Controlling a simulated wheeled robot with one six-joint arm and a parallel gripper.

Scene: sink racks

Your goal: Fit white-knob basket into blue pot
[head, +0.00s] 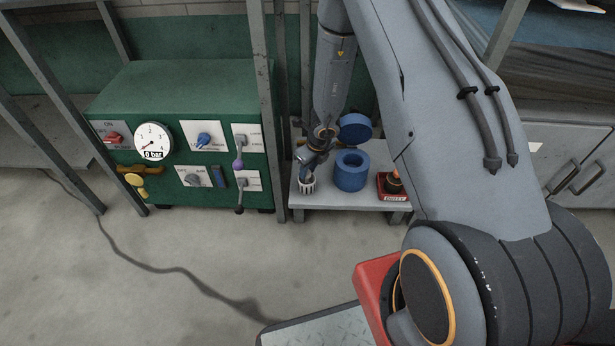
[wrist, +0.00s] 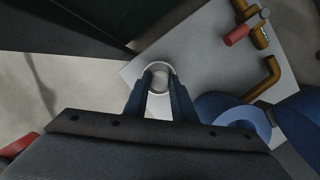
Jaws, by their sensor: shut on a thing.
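My gripper (head: 308,168) is low over the left end of the grey shelf, pointing down. It is shut on a small pale slotted basket (head: 307,185). In the wrist view the two fingers of my gripper (wrist: 160,80) close on the basket (wrist: 159,66), whose round rim and inside show. I cannot tell whether the basket touches the shelf, and its white knob is not clear. The blue pot (head: 351,176) stands to the right of the basket, with a round opening on top. Its blue lid (head: 355,127) is tilted up behind it. The pot (wrist: 238,110) also shows in the wrist view.
A red tray (head: 393,191) marked "DIRTY" is right of the pot. The wrist view shows a brass pipe (wrist: 263,80) and a red handle (wrist: 236,35). A green panel box (head: 190,140) and a grey post (head: 268,120) stand left of the shelf (head: 340,202).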

